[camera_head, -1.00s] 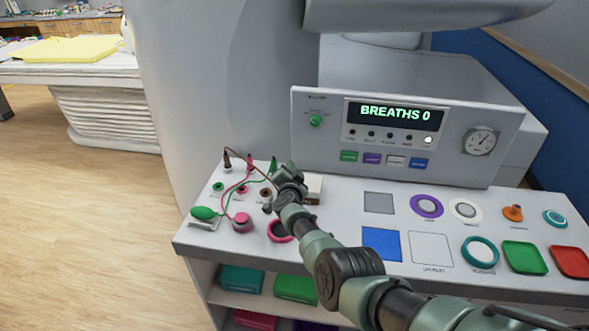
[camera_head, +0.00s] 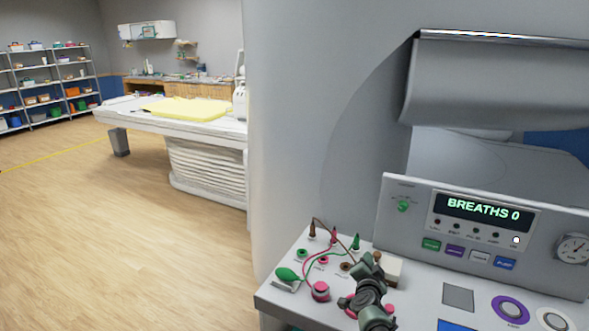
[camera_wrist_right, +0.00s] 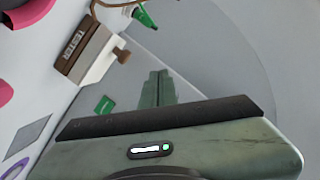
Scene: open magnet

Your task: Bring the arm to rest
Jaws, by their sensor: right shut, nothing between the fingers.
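My right gripper (camera_head: 372,268) is dark green-grey and hangs over the console's left part, beside a small pale box (camera_head: 389,270). In the right wrist view its narrow fingers (camera_wrist_right: 157,88) are together with nothing between them. That view shows a box labelled TESTER (camera_wrist_right: 90,50) to the left of the fingers, apart from them. The rest of my right arm runs out of the bottom of the head view. My left gripper is not in view.
The console (camera_head: 420,290) carries plugs with leads, a green bulb (camera_head: 288,274), a pink knob (camera_head: 320,291) and a purple ring (camera_head: 511,309). Its upright panel (camera_head: 400,225) reads BREATHS 0. A bed (camera_head: 205,150) stands back left. The wooden floor at left is clear.

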